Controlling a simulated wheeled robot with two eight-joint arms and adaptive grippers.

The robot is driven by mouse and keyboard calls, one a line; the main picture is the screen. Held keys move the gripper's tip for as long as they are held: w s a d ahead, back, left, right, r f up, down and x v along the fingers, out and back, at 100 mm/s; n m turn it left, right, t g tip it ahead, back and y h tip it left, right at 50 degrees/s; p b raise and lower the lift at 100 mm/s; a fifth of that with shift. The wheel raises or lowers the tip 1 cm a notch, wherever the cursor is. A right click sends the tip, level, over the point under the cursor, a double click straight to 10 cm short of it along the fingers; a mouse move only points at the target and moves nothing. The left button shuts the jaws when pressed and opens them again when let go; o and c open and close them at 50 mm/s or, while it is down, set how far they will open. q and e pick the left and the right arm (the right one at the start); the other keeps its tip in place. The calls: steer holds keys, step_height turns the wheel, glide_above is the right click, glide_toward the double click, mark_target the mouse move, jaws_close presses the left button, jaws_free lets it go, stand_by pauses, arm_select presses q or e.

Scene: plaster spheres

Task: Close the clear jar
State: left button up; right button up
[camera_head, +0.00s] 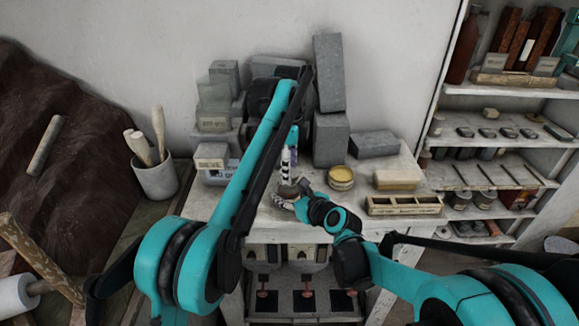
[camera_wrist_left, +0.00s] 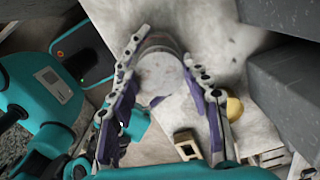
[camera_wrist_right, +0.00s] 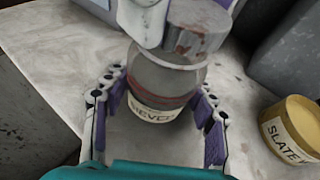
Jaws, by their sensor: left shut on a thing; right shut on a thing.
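The grey, stained round lid (camera_wrist_right: 198,28) shows just above the jar's mouth, slightly offset and tilted in that view. I cannot tell whether it touches the rim. My left gripper (camera_wrist_left: 163,62) is shut on the lid, whose flat top (camera_wrist_left: 158,73) shows between its fingers in the left wrist view. In the head view both grippers meet near the table's middle, with the left gripper (camera_head: 289,165) above.
A compartmented tray (camera_head: 405,205) and a yellowish block (camera_head: 398,180) lie farther right. Tall grey blocks (camera_head: 331,138) stand close behind. The worktop left of the jar is clear in the right wrist view.

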arm_select(q)
steer(key=shift+f, duration=0.15)
steer(key=m, duration=0.7)
steer(key=shift+m, duration=0.3)
steer(key=m, duration=0.4)
steer(key=shift+m, duration=0.3)
steer(key=m, duration=0.4)
steer(key=shift+s+a, duration=0.1)
steer(key=o, duration=0.8)
steer(key=shift+c, duration=0.2)
